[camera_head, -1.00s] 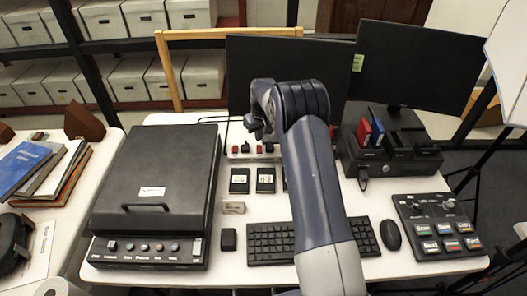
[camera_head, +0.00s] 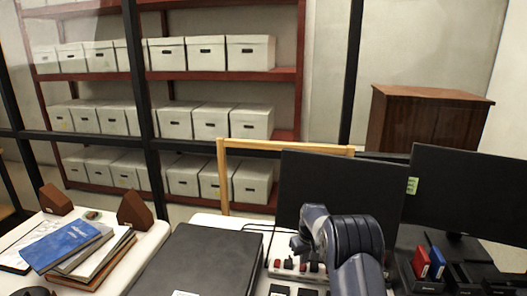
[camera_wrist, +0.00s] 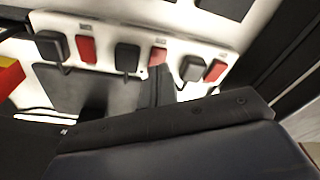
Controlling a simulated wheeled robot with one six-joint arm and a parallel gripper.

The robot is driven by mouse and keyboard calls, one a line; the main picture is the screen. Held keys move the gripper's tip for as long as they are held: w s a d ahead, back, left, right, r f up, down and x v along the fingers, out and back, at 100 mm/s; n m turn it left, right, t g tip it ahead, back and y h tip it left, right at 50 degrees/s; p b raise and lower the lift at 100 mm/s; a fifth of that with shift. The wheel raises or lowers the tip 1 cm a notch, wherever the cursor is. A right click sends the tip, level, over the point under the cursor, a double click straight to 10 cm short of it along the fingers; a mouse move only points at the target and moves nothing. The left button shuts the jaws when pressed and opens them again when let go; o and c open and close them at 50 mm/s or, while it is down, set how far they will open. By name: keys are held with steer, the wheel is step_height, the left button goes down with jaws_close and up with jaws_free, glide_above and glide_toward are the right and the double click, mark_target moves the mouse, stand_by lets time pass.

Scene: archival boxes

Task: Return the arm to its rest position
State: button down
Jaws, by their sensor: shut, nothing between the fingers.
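My arm rises at the lower right of the head view, bent over in front of the left monitor (camera_head: 335,190). My gripper is at its far end, mostly hidden by the arm in the head view. In the wrist view my gripper (camera_wrist: 157,78) shows as a dark, narrow shape. It is shut and empty. A white panel (camera_wrist: 120,28) with red and black switches lies beyond it in the wrist view. In the head view part of this panel (camera_head: 283,272) shows just left of the arm.
A dark flat-lidded case (camera_head: 200,262) stands left of the arm. Books (camera_head: 62,245) lie on the left table. A second monitor (camera_head: 465,200) and a black holder with a red and a blue item (camera_head: 437,263) are at the right. Shelves of white boxes (camera_head: 250,53) stand behind.

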step_height(320, 180, down, 3)
steer(key=shift+r+b, duration=0.15)
steer(key=shift+b, duration=0.2)
steer(key=shift+r, duration=0.15)
